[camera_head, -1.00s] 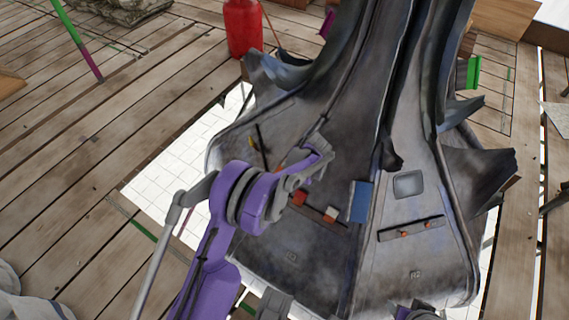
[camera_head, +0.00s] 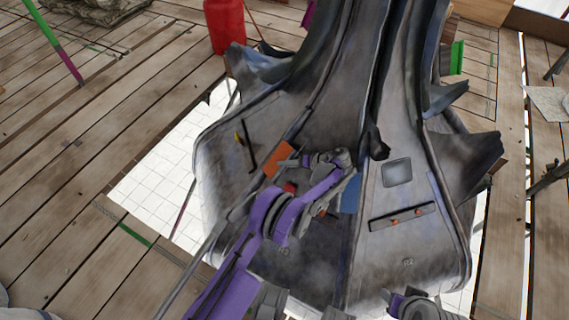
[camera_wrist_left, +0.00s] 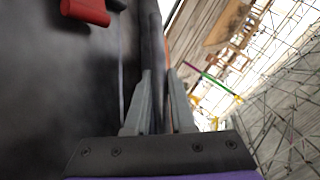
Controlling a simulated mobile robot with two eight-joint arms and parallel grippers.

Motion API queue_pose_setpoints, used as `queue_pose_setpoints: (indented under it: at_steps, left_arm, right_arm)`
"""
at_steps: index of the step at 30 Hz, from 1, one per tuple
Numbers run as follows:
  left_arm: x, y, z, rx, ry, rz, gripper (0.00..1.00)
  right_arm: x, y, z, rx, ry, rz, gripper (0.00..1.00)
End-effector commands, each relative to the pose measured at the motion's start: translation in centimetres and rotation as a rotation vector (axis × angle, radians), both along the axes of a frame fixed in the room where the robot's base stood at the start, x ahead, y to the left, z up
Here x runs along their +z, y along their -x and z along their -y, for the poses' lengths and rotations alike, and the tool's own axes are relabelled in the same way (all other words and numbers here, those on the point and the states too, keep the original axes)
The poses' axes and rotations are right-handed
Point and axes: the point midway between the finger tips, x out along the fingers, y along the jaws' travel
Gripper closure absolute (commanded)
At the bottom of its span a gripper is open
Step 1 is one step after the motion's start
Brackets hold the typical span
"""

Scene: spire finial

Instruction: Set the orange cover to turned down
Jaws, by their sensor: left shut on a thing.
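The orange cover (camera_head: 278,159) is a small flat panel on the left face of the dark grey spire (camera_head: 225,185). In the head view it stands tilted, its broad orange side showing. My left gripper (camera_head: 296,161) reaches it from the right, and its fingers are shut on the cover's edge. In the left wrist view the fingers (camera_wrist_left: 158,105) close on a thin panel seen edge-on, with a faint orange line along it. What lies under the cover is hidden. My right gripper's fingers do not show.
A red block (camera_head: 290,187) is close below the cover, partly behind my left arm; it also shows in the wrist view (camera_wrist_left: 86,11). A blue panel (camera_head: 351,193) sits right of my wrist. A slotted bar (camera_head: 403,216) and grey plate (camera_head: 397,173) are farther right.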

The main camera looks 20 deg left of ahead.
Motion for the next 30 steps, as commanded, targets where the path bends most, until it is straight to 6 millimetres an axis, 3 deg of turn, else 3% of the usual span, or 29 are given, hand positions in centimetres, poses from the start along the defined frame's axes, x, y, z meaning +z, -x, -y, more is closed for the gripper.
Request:
queue_pose_setpoints:
  at_steps: [19, 20, 24, 30]
  left_arm:
    - [-0.31, -0.27, 0.01, 0.030, -0.028, 0.018, 1.00]
    - [-0.31, -0.28, 0.02, 0.029, -0.028, 0.017, 0.72]
    - [-0.30, -0.27, 0.02, 0.029, -0.028, 0.017, 0.48]
    - [-0.27, -0.23, 0.03, 0.030, -0.029, 0.017, 0.48]
  right_arm:
    - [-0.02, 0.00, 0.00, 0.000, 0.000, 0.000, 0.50]
    - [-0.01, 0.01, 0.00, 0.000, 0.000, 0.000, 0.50]
    - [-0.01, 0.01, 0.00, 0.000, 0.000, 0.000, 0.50]
    - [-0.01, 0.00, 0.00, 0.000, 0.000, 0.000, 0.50]
